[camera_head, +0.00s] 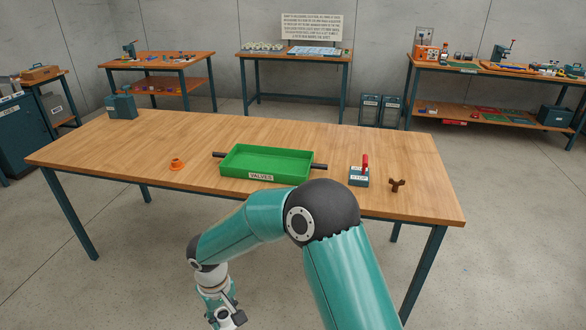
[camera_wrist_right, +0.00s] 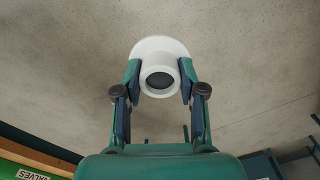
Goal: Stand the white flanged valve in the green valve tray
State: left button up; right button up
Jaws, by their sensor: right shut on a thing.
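The green valve tray (camera_head: 265,160) lies on the wooden table with its VALVES label facing front, and looks empty. Its edge also shows at the lower left of the right wrist view (camera_wrist_right: 30,160). My right gripper (camera_head: 228,315) hangs low in front of the table's front edge, left of the tray. In the right wrist view its fingers (camera_wrist_right: 160,78) are shut on the white flanged valve (camera_wrist_right: 162,50), with the wide flange beyond the fingers and a dark round opening facing the camera. The valve cannot be made out in the head view. My left gripper is not in view.
The wooden table (camera_head: 100,150) also holds an orange flanged part (camera_head: 177,164) left of the tray. A red-levered block (camera_head: 360,175) and a brown branched fitting (camera_head: 397,185) are to its right. A teal box (camera_head: 121,106) stands at the back left. Dark rods stick out beside the tray.

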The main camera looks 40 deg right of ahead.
aim_at(276, 167)
jog(key=z, duration=0.8)
jog(key=i, duration=1)
jog(key=z, duration=0.1)
